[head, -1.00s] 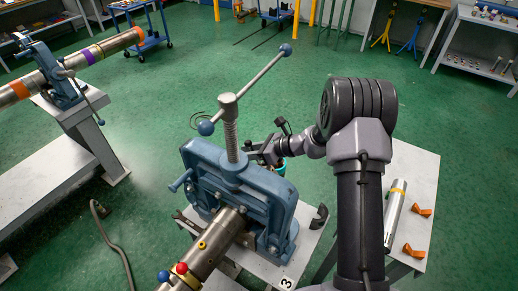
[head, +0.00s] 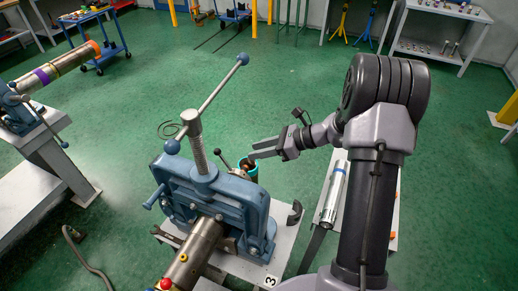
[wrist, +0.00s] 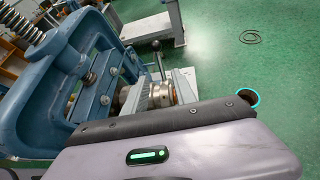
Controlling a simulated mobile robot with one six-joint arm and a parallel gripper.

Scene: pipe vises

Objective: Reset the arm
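My gripper (head: 254,150) is in the air to the right of the blue pipe vise (head: 212,195). In the head view its two fingers look apart, with nothing between them. In the wrist view the dark gripper part spans the lower middle, and the vise (wrist: 70,70) stands at the left. The vise has a long tilted handle (head: 217,92) on its screw. A metal pipe (head: 193,255) with coloured marks sits in the vise.
A silver cylinder (head: 332,195) lies on a bench (head: 340,160) beside my arm. Another vise (head: 18,112) holds a banded pipe (head: 60,68) at the left. A blue cart (head: 95,38) stands at the back left.

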